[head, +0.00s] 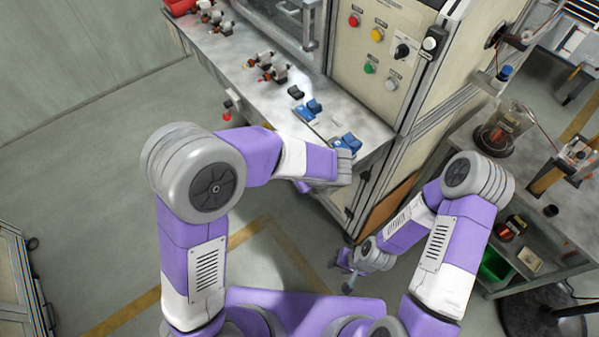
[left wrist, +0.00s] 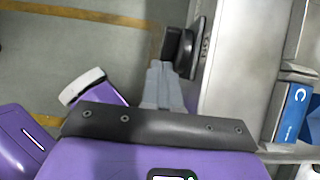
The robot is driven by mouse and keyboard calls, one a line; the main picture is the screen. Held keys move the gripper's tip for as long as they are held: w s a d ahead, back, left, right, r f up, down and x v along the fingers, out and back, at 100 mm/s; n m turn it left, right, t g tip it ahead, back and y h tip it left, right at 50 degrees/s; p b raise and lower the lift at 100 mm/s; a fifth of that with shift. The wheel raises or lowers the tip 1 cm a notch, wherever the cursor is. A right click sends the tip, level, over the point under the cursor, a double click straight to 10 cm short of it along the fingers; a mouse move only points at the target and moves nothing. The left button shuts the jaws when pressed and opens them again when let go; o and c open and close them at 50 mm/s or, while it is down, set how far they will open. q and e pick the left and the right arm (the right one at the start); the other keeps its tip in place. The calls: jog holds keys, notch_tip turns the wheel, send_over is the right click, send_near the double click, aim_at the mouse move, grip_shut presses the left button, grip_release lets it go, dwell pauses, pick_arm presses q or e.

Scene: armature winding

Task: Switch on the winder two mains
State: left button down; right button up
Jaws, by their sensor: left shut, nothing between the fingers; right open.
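My right gripper (head: 352,272) is open and empty, low over the floor away from the bench.
The bench top (head: 262,98) carries small coil fixtures (head: 268,68) and blue parts (head: 345,145); a blue C label (left wrist: 297,105) shows in the wrist view. A control panel (head: 377,55) with coloured buttons stands behind. A cluttered side table (head: 560,225) is at right.

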pick_arm(q)
jog(key=shift+w+a+r, duration=0.35)
jog(key=shift+w+a, duration=0.1)
jog(key=shift+p, duration=0.3)
jog(key=p+v, duration=0.4)
jog(key=v, duration=1)
jog(key=shift+p, duration=0.3)
jog(key=shift+d, duration=0.1)
